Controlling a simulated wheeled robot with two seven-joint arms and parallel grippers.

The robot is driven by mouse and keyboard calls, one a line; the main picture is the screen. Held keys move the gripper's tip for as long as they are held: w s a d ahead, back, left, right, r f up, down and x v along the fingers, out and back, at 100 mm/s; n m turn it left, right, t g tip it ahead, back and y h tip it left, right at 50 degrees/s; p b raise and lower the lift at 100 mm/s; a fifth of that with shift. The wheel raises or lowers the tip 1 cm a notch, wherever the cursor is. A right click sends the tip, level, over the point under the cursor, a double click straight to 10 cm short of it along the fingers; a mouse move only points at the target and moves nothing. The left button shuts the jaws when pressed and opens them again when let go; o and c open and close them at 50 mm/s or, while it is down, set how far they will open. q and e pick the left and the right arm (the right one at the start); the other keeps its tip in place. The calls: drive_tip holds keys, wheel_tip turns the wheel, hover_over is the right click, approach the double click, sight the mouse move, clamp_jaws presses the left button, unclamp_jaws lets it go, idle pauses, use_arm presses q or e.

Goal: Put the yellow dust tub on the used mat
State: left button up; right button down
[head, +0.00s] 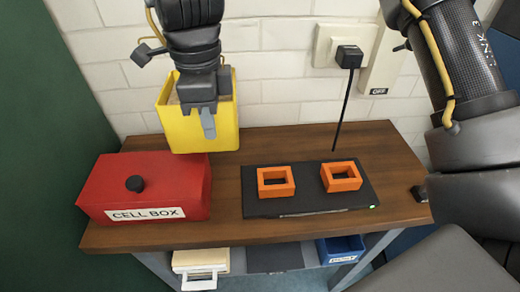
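The yellow dust tub (180,130) is at the back left of the wooden table, behind the red cell box. My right gripper (208,122) is at its near wall. One grey finger lies against the outside of that wall and the other is hidden, seemingly inside the tub. The gripper looks shut on the wall. I cannot tell whether the tub's base touches the table. No mat is labelled as used. A flat dark grey piece (275,258) on the lower shelf may be a mat. My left gripper is not in view.
The red cell box (150,183) with a black knob stands front left. A black pad (310,199) with a green light carries two orange frames (276,182) (341,176). Below are a cream tray (201,260) and a blue bin (340,249). A cable (345,100) hangs behind.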

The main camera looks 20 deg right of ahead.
drive_tip(key=w+d+f+p, duration=0.1)
drive_tip(key=w+d+f, duration=0.2)
drive_tip(key=d+f, duration=0.6)
drive_tip(key=d, duration=0.3)
drive_tip(key=shift+w, duration=0.25)
drive_tip(key=shift+f, duration=0.1)
drive_tip(key=f, duration=0.4)
drive_tip(key=shift+w+d, duration=0.15)
drive_tip(key=shift+d, duration=0.2)
drive_tip(key=shift+r, duration=0.1)
